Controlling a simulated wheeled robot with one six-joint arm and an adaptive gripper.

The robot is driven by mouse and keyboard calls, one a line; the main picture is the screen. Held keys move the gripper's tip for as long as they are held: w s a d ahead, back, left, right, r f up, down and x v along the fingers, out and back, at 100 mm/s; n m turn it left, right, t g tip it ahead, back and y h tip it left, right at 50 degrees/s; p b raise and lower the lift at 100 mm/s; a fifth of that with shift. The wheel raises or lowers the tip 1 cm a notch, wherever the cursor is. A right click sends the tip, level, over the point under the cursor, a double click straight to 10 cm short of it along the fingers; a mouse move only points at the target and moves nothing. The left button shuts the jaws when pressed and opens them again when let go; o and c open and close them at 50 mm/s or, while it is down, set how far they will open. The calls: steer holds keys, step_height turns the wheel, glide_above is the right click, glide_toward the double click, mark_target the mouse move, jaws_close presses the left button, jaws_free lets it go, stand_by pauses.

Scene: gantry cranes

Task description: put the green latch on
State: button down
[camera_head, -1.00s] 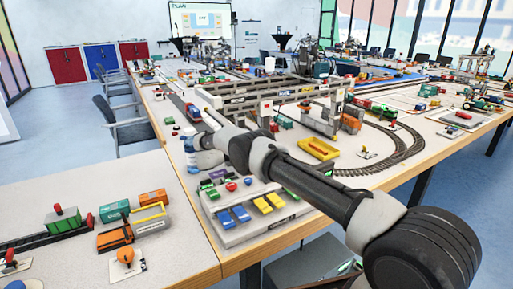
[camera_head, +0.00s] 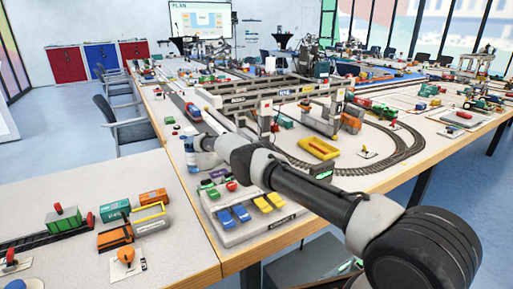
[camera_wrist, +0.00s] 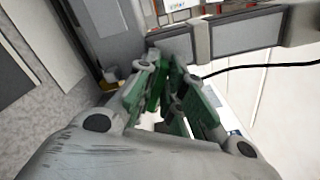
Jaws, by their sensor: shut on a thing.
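My gripper (camera_wrist: 172,98) is in the wrist view, its fingers close together. Bright green (camera_wrist: 155,92) shows between them, but the finger links are also green. The shape of the held thing is hidden, and I cannot tell whether it is the green latch. In the head view, my wrist (camera_head: 192,152) is above the table, behind the grey panel (camera_head: 235,236); the fingers cannot be made out there.
A red knob (camera_head: 231,186), blue pieces (camera_head: 242,213) and yellow pieces (camera_head: 262,204) are on the panel. A grey gantry crane (camera_head: 245,100) stands behind. A yellow tray (camera_head: 319,149) and curved track lie right. Train models (camera_head: 114,238) are front left.

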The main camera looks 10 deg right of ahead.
mark_target(262, 125)
steer(key=c, duration=1.5)
jaws_free()
steer(key=shift+r, duration=0.1)
step_height(262, 125, up, 10)
steer(key=shift+f, duration=0.1)
